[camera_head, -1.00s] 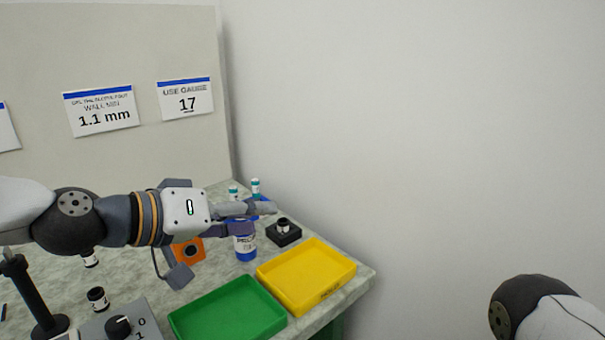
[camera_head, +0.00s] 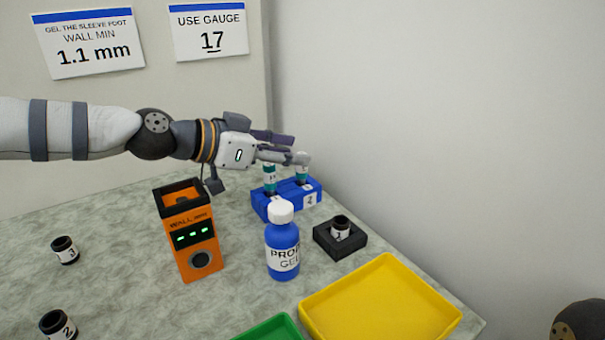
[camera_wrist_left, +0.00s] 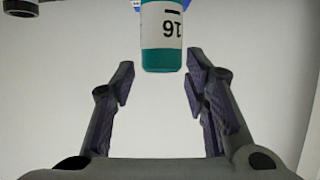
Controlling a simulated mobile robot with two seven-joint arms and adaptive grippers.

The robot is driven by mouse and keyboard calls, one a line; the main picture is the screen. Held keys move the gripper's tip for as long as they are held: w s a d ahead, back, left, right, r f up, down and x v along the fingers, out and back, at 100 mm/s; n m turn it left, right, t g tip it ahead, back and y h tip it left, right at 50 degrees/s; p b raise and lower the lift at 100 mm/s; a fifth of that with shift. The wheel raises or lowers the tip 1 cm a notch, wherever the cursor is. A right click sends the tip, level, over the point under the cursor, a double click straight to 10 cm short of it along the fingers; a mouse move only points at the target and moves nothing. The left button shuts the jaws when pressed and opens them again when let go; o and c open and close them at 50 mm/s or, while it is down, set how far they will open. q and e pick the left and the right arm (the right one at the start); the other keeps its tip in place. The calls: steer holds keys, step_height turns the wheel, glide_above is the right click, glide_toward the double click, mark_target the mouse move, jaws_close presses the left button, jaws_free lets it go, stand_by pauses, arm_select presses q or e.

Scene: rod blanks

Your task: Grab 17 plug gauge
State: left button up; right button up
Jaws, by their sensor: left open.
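Two teal-and-white plug gauges stand in a blue holder (camera_head: 262,206) at the back of the table in the head view. The left gauge (camera_head: 269,180) shows clear of the fingers; the right gauge (camera_head: 302,172) stands just below my left gripper's fingertips. My left gripper (camera_head: 297,150) reaches in from the left above the holder. In the left wrist view it is open (camera_wrist_left: 160,82), and a gauge (camera_wrist_left: 162,38) sits ahead, between the fingertips with gaps at both sides. My right gripper is out of view.
An orange wall-gauge device (camera_head: 188,235), a blue gel bottle (camera_head: 282,248) and a black block with a small sleeve (camera_head: 340,240) stand near the holder. A yellow tray (camera_head: 430,325) and green tray (camera_head: 275,330) lie in front. The sign (camera_head: 210,32) reads "USE GAUGE 17".

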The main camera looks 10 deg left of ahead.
arm_select(q)
steer(key=x, duration=0.3)
steer(key=shift+w+f, duration=0.15)
steer(key=shift+f, duration=0.1)
jaws_close()
steer(key=shift+r, duration=0.1)
